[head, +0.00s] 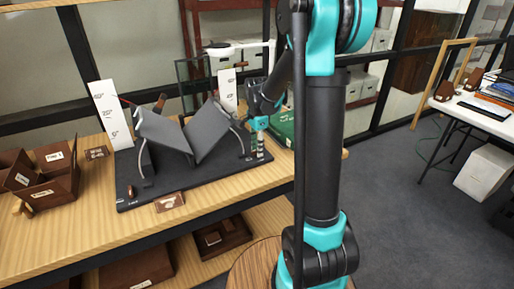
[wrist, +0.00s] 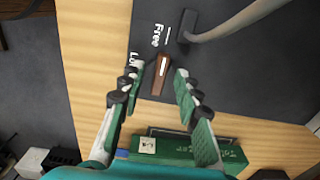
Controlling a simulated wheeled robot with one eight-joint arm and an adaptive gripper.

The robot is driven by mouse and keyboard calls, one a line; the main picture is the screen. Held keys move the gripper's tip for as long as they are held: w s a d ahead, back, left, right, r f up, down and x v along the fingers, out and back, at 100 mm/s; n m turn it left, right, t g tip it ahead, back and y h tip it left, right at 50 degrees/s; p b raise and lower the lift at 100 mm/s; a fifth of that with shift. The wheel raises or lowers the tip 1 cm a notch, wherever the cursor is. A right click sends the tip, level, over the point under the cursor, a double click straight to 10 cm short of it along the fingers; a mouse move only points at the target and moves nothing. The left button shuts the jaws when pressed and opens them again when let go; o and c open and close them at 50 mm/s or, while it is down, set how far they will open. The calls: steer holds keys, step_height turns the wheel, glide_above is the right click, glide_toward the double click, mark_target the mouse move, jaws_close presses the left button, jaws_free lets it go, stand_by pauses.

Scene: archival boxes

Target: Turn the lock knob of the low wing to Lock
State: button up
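The lock knob (wrist: 161,76) is a narrow brown bar with a white line, on the dark base board (wrist: 225,75). It lies between my fingers in the wrist view, its line end toward the tick beside the word Free. A second label, starting "Lo", is partly hidden by my left finger. My gripper (wrist: 160,72) is open, with a green finger on each side of the knob and visible gaps. In the head view my gripper (head: 260,148) is at the right end of the cradle's base (head: 190,185). The two grey wings (head: 207,130) form a V there.
A curved grey arm (wrist: 235,20) rises from the board beside the knob. A green box (wrist: 180,150) lies beyond the board's edge. Brown boxes (head: 45,175) stand at the table's left. White scale cards (head: 111,112) stand behind the cradle.

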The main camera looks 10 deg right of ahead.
steer(key=shift+c, duration=0.3)
jaws_close()
steer(key=shift+n, duration=0.4)
steer(key=n, duration=0.3)
steer(key=shift+n, duration=0.3)
steer(key=n, duration=0.4)
steer(key=shift+n, duration=0.3)
steer(key=n, duration=0.4)
steer(key=shift+n, duration=0.3)
steer(key=n, duration=0.4)
steer(key=shift+n, duration=0.3)
